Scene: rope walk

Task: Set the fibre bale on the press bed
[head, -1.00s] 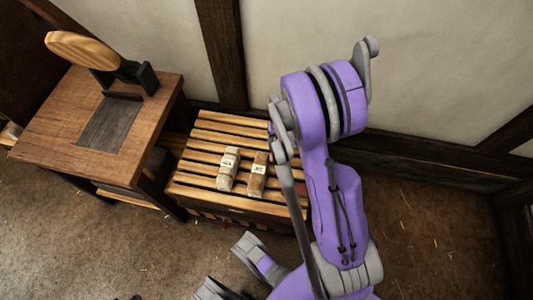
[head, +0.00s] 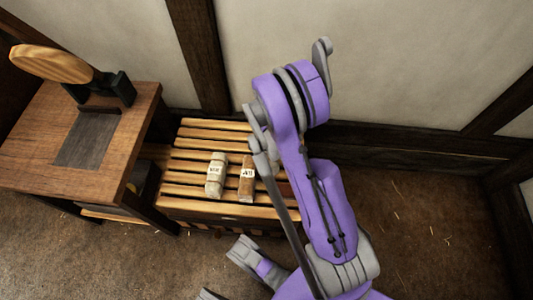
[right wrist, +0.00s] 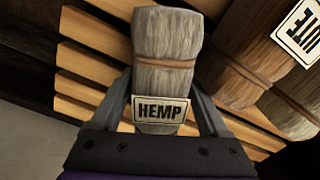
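The fibre bale is a grey-brown hemp bale (right wrist: 166,75) with a HEMP label and a brown band. In the right wrist view it stands between the fingers of my right gripper (right wrist: 166,100), which look closed against its sides. I cannot tell how far it is above the slats. In the head view my purple right arm hides this gripper and bale. The press bed seems to be the dark plate (head: 87,138) in the wooden bench at the left; it is bare.
A slatted rack (head: 190,142) stands right of the bench. A pale bale (head: 216,178) and a brown bale (head: 247,185) lie on it, close to the hemp bale. A wooden press part (head: 50,62) rises behind the plate. The wall is close behind the rack.

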